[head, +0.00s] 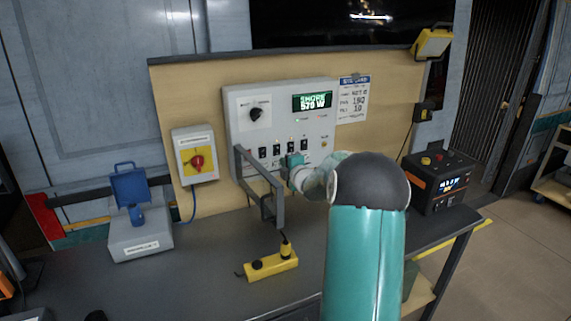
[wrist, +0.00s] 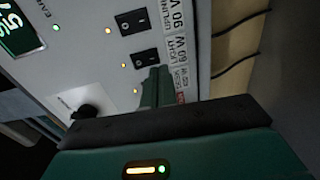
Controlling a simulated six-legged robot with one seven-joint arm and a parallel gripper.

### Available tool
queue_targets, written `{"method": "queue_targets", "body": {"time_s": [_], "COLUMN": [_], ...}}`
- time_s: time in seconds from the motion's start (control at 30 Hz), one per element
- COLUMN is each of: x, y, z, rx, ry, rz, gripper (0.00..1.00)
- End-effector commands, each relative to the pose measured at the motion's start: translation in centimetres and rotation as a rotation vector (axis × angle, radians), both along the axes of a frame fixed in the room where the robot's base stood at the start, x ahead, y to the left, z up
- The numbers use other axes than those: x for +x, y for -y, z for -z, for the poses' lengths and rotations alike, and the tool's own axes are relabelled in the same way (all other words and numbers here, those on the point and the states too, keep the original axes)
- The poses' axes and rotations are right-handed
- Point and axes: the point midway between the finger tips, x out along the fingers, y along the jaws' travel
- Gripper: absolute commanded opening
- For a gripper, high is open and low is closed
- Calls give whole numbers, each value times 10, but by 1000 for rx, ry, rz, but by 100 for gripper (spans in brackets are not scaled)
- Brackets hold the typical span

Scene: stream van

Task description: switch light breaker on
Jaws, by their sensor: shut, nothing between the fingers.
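The light breaker (wrist: 145,53) is a black rocker switch on the grey panel (head: 240,108), beside a label reading LIGHT 60 W. The uplink switch (wrist: 132,22), labelled 90 W, is its neighbour in the wrist view. My gripper (wrist: 155,88) is shut and empty, its green fingertips right beside the light breaker and over part of another label. In the head view my gripper (head: 290,161) is at the panel's lower row of switches. I cannot tell whether the fingertips touch the panel. The breaker's on or off position is too small to tell.
A grey bar frame (head: 268,190) sticks out before the panel, left of my gripper. A red rotary switch box (head: 197,162) hangs left. A black-orange power unit (head: 440,185) stands right.

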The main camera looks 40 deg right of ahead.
Motion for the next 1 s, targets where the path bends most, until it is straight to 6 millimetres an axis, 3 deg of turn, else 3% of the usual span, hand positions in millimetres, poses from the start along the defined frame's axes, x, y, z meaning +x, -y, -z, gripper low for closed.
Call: {"method": "queue_targets", "body": {"time_s": [0.07,0.53,0.7,1.0], "x": [1,-81,-92,-93], "y": [0,-24,-27,-27], "z": [1,12,14,13], "rx": [0,0,1,0], "ry": [-1,-2,-2,-1], "rz": [0,0,0,0], "gripper": [0,0,0,0]}}
